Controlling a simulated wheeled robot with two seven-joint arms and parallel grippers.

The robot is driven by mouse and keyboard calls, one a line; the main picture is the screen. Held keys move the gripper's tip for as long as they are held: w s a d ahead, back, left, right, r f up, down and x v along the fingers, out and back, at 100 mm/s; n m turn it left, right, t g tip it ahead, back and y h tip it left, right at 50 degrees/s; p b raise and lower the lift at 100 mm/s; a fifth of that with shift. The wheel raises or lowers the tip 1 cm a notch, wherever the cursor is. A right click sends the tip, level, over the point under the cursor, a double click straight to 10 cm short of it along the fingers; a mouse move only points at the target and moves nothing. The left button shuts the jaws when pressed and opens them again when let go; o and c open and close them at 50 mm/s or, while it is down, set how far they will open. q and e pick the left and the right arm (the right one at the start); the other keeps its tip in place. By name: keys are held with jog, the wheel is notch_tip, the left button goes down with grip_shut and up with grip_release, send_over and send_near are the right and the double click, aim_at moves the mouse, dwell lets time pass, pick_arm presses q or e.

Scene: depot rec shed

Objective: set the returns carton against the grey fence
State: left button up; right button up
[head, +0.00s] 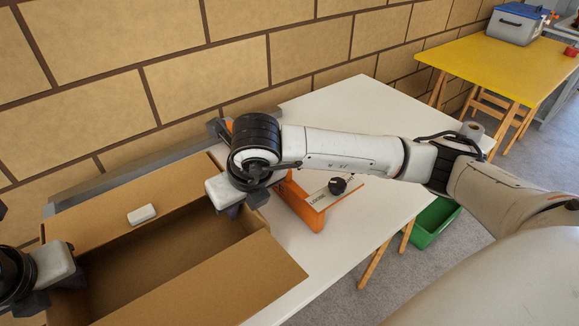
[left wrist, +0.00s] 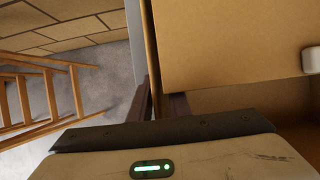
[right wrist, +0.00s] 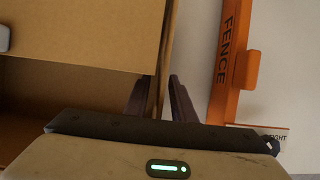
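The returns carton (head: 185,275) is an open brown cardboard box on the white table, with flaps folded outward. The grey fence (head: 187,148) is a low bar along the table's wall side, just behind the carton; I cannot tell whether they touch. My left gripper (left wrist: 162,95) straddles the carton's left wall. My right gripper (right wrist: 160,85) straddles its right wall, which also shows in the right wrist view (right wrist: 170,35). Both grippers look open, with a little space between fingers and cardboard. In the head view the fingertips are mostly hidden by the gripper bodies.
An orange piece lettered FENCE (right wrist: 231,50) lies on the table right of the carton. A small white block (head: 142,214) is on the carton's far side. My right arm crosses the white table (head: 335,112). A green bin (head: 434,222) stands on the floor; a yellow table (head: 510,65) is beyond.

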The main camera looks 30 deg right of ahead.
pick_arm(q)
jog(key=shift+s+a+f+g, duration=0.3)
jog(key=shift+s+a+f, duration=0.15)
jog(key=shift+f, duration=0.25)
pick_arm(e)
jog(key=shift+w+f, duration=0.1)
jog(key=shift+f, duration=0.1)
jog(key=shift+w+a, duration=0.2)
jog(key=shift+s+r, duration=0.1)
jog(key=shift+r, duration=0.1)
pick_arm(q)
jog(key=w+d+v, duration=0.1)
jog(key=v, duration=0.8)
jog(key=shift+r, duration=0.2)
pick_arm(e)
jog(key=v, duration=1.1)
jog(key=shift+r, duration=0.35)
pick_arm(q)
jog(key=shift+s, duration=0.1)
pick_arm(e)
jog(key=shift+s, duration=0.15)
